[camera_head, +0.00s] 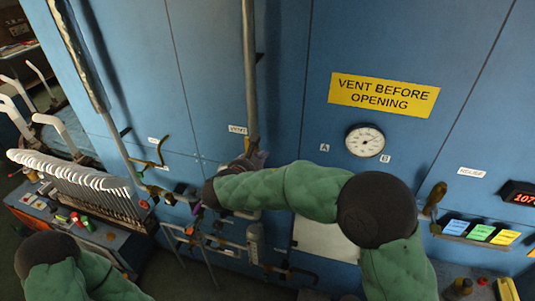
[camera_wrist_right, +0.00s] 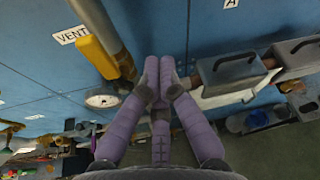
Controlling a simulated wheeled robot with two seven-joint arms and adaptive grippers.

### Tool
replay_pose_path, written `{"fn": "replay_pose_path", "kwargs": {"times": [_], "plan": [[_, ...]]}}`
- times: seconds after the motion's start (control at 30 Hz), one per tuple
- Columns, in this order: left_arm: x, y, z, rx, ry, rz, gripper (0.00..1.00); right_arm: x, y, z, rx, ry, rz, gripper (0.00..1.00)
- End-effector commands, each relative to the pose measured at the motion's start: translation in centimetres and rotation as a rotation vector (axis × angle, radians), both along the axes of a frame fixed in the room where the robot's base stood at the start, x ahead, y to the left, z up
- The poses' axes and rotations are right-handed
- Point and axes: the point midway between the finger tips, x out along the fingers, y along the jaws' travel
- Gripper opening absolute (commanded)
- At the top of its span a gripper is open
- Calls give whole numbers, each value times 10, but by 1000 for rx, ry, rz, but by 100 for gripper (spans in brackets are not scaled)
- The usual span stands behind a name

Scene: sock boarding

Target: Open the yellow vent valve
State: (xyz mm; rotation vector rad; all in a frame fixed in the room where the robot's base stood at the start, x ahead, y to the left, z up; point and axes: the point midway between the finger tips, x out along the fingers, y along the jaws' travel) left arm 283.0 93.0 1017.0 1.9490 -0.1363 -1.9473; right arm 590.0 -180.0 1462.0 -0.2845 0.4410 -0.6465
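The yellow vent valve handle (camera_wrist_right: 97,57) shows in the right wrist view, beside the VENT label (camera_wrist_right: 71,35) and along a pipe. In the head view, the spot below the VENT label (camera_head: 237,129) is mostly hidden by my right arm, so I cannot make out the handle there. My right gripper (camera_wrist_right: 158,70) has purple fingers whose tips are together, with nothing visible between them. It is to the right of the yellow handle in the wrist view, apart from it. In the head view only a bit of purple shows past my wrist. My left gripper is out of view.
A round gauge (camera_head: 365,140) sits under a yellow VENT BEFORE OPENING sign (camera_head: 384,95) on the blue wall. A rack of white sock forms (camera_head: 75,175) stands at left. Pipes and brackets (camera_head: 255,243) crowd the wall below my right wrist. Coloured cards (camera_head: 480,232) are at right.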

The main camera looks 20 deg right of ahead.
Motion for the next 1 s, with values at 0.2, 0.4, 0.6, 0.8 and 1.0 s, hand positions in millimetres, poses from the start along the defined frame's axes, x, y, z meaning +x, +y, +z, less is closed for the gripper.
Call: {"fn": "replay_pose_path", "kwargs": {"times": [0.2, 0.4, 0.6, 0.8, 1.0], "plan": [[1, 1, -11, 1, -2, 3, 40, -23, 32, -2, 0, -1, 5, 0], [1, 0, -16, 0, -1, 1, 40, -37, 51, -1, 1, 0, 2, 0], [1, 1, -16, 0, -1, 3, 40, -42, 56, 0, -1, 1, 0, 0], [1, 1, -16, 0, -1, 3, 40, -41, 55, 0, -1, 1, 0, 0], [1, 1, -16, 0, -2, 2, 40, -41, 55, 0, 0, 1, 0, 0]]}}
